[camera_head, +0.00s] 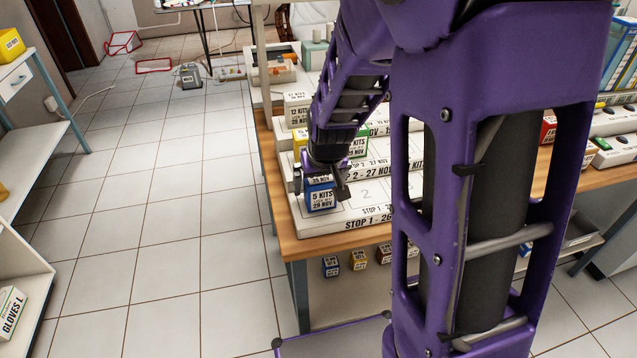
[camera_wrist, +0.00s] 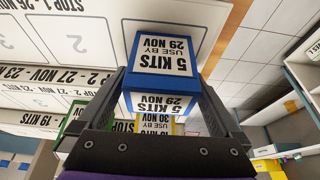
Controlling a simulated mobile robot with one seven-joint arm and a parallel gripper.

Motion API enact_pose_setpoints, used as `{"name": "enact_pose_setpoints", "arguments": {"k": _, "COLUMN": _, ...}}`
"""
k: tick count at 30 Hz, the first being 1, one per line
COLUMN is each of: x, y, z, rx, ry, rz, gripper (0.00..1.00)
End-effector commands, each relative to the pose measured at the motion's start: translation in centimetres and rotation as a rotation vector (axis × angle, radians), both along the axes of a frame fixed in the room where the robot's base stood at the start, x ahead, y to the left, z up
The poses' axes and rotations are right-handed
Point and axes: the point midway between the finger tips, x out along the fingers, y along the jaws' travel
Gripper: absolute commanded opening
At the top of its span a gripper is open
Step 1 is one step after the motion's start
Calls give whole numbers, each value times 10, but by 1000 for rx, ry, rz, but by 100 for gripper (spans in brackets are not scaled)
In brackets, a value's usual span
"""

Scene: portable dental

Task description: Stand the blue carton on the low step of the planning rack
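The blue carton (camera_head: 321,198), marked 5 KITS, 29 NOV, is upright at the left end of the planning rack's low step (camera_head: 365,213), the one marked STOP 1. It also shows in the wrist view (camera_wrist: 160,55). My gripper (camera_head: 319,184) reaches down from above with one finger on each side of it. In the wrist view the fingers (camera_wrist: 162,88) lie against the carton's sides, closed on it. I cannot tell whether its base rests on the step or hangs just above it. Spaces marked 2 and 3 to its right are bare.
A green carton (camera_head: 359,146) and a yellow carton (camera_head: 299,138) are on the step behind, close to my gripper. The wooden table edge (camera_head: 281,210) is just left of the rack. Small cartons (camera_head: 359,260) sit below the tabletop.

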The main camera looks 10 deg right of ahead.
Motion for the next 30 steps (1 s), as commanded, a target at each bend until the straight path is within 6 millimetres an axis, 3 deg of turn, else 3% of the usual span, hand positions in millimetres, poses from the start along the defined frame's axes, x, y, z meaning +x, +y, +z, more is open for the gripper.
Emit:
{"name": "enact_pose_setpoints", "arguments": {"k": 8, "x": -3, "y": 0, "z": 15, "rx": 0, "ry": 0, "rz": 0, "gripper": 100}}
{"name": "enact_pose_setpoints", "arguments": {"k": 21, "x": -31, "y": 0, "z": 85, "rx": 0, "ry": 0, "rz": 0, "gripper": 100}}
{"name": "enact_pose_setpoints", "arguments": {"k": 30, "x": -44, "y": 0, "z": 112, "rx": 0, "ry": 0, "rz": 0, "gripper": 100}}
